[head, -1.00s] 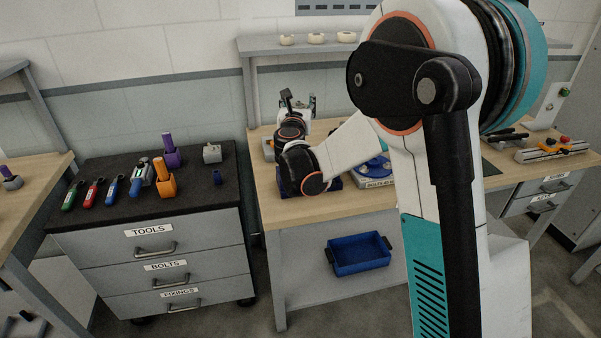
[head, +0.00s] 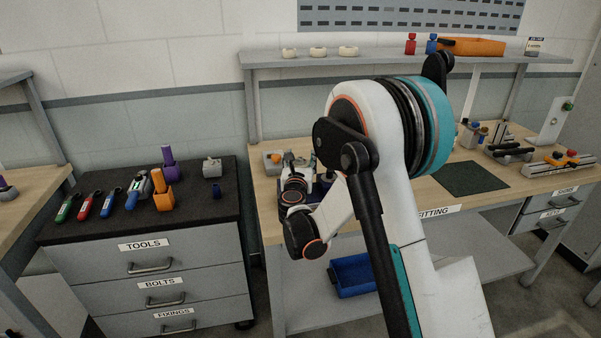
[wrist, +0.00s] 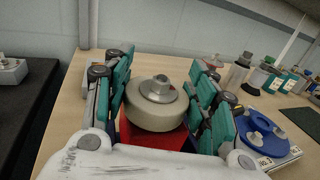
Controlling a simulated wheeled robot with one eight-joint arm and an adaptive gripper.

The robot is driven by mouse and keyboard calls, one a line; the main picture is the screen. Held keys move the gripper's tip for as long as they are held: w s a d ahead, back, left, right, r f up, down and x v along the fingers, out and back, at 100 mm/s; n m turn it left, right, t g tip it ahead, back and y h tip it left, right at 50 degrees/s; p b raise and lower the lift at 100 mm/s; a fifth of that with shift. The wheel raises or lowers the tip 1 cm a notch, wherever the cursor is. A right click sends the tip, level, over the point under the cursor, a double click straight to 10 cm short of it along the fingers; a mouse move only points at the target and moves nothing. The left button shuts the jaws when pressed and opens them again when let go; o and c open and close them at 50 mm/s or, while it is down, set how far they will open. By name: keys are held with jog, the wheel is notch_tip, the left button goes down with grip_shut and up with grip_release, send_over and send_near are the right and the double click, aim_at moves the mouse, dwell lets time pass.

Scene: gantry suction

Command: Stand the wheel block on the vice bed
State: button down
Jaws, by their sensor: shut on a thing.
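In the wrist view my gripper (wrist: 160,92) has its teal fingers on either side of a pale grey wheel with a raised hub, the wheel block (wrist: 152,117). A red part (wrist: 145,139) shows directly under the wheel; I cannot tell whether it belongs to the block. In the head view my gripper (head: 297,165) is over the left part of the workbench, and my arm hides much of what it holds. A grey vice-like device with black handles (head: 508,152) stands at the bench's right; I cannot tell for sure that it is the vice bed.
A blue round fixture (wrist: 262,130) sits right of my gripper, with several bottles (wrist: 265,78) behind. A dark green mat (head: 472,178) lies clear on the bench (head: 425,192). A rail with an orange clamp (head: 560,162) is far right. A shelf (head: 385,60) runs above.

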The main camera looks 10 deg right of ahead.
jog(key=shift+f+b, duration=0.6)
jog(key=shift+f, duration=1.2)
jog(key=shift+f, duration=0.15)
jog(key=c, duration=0.6)
grip_release()
jog(key=shift+c, duration=0.2)
